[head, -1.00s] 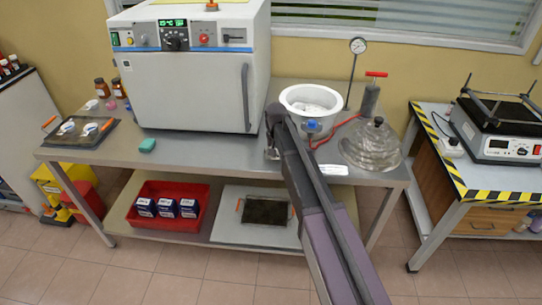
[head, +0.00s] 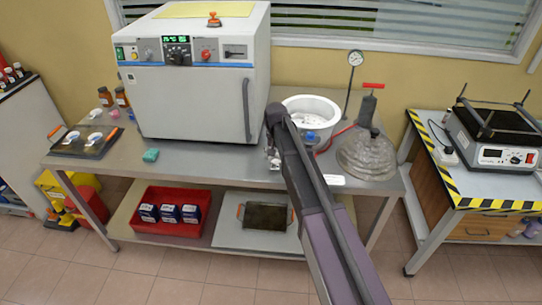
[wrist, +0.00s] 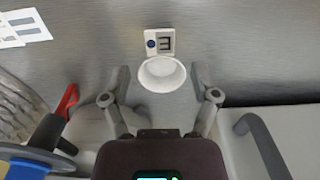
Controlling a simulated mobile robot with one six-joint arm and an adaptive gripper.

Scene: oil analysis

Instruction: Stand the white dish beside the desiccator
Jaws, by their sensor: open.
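In the wrist view a small round white dish (wrist: 162,75) sits on the grey metal bench top, mouth up. My gripper (wrist: 160,70) is open, with one finger on each side of the dish. Whether the fingers touch it cannot be told. In the head view my gripper (head: 273,158) is over the bench right of the oven; my arm hides the dish there. The clear glass desiccator (head: 367,155) stands on the bench to the right. Its ribbed glass also shows at the left edge of the wrist view (wrist: 18,108).
The white oven (head: 195,90) stands left of my gripper. A large white bowl (head: 297,103) and a gauge (head: 355,58) stand behind. A white label (head: 334,180) lies before the desiccator. A tray (head: 85,148) holds more small dishes.

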